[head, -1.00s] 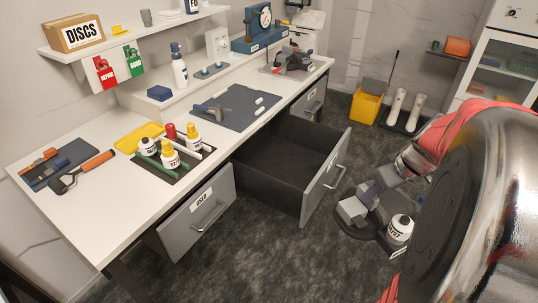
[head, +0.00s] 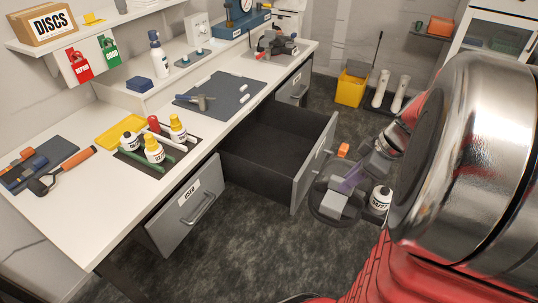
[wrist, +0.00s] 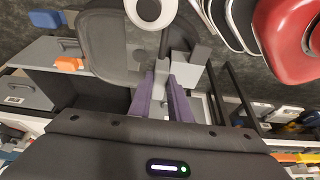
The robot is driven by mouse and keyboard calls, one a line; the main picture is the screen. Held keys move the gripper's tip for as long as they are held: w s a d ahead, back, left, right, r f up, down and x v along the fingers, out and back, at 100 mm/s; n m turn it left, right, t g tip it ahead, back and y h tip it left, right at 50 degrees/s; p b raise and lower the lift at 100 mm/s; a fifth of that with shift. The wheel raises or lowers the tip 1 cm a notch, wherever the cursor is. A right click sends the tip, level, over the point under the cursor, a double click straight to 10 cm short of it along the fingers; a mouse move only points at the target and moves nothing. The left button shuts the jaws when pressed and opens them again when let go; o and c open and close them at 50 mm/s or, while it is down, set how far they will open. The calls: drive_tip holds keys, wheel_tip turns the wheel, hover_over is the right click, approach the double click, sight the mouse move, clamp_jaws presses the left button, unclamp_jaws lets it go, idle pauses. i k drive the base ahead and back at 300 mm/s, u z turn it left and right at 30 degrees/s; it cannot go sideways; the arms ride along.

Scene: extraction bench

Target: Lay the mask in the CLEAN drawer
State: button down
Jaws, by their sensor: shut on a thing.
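The mask, a dark rounded piece (head: 323,211) with a white canister (head: 380,200), hangs at my gripper (head: 350,184) in the head view. In the wrist view my purple fingers (wrist: 163,102) are shut on a grey block of the mask; its dark shell (wrist: 108,50) and the white canister (wrist: 150,10) show beyond them. The mask is in front of and beside the front panel of a wide-open dark drawer (head: 265,160), outside it. The drawer looks empty; its label is not readable. My gripper hides part of the mask.
A grey drawer front labelled USED (head: 185,215) is to the left. The white bench (head: 80,215) carries bottles, a yellow tray (head: 122,130) and tools. A small orange block (head: 343,150) shows beside the open drawer's front panel. A yellow bin (head: 352,88) stands behind on the dark floor.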

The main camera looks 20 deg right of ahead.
sight(282, 161)
drive_tip(key=i, duration=1.4)
